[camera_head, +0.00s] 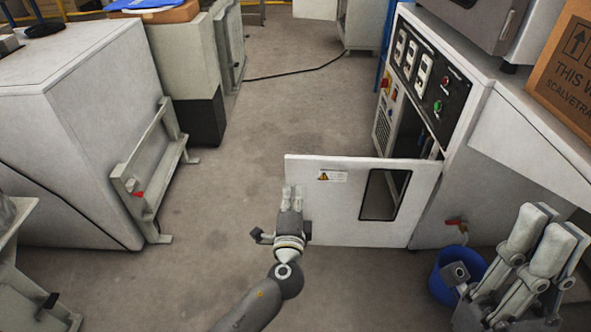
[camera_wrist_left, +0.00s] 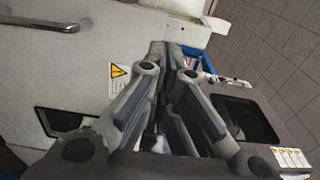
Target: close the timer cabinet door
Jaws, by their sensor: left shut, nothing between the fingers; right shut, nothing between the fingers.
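The timer cabinet (camera_head: 450,85) stands at the right in the head view, with displays and buttons on its dark upper panel. Its white door (camera_head: 335,215) stands wide open, sticking out to the left. The door has a warning label and a cut-out window. My left gripper (camera_head: 292,190) is shut and empty at the door's free left edge, overlapping it; I cannot tell if they touch. In the left wrist view the shut fingers (camera_wrist_left: 172,50) are beside a white surface with a warning label (camera_wrist_left: 118,75). My right gripper (camera_head: 553,222) is shut and empty at the lower right, apart from the door.
A blue bucket (camera_head: 440,284) stands on the floor below the cabinet, near my right gripper. A large white machine (camera_head: 90,150) with a metal bracket stands at the left. A cardboard box (camera_head: 570,75) sits at the upper right. The floor between is clear apart from a black cable.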

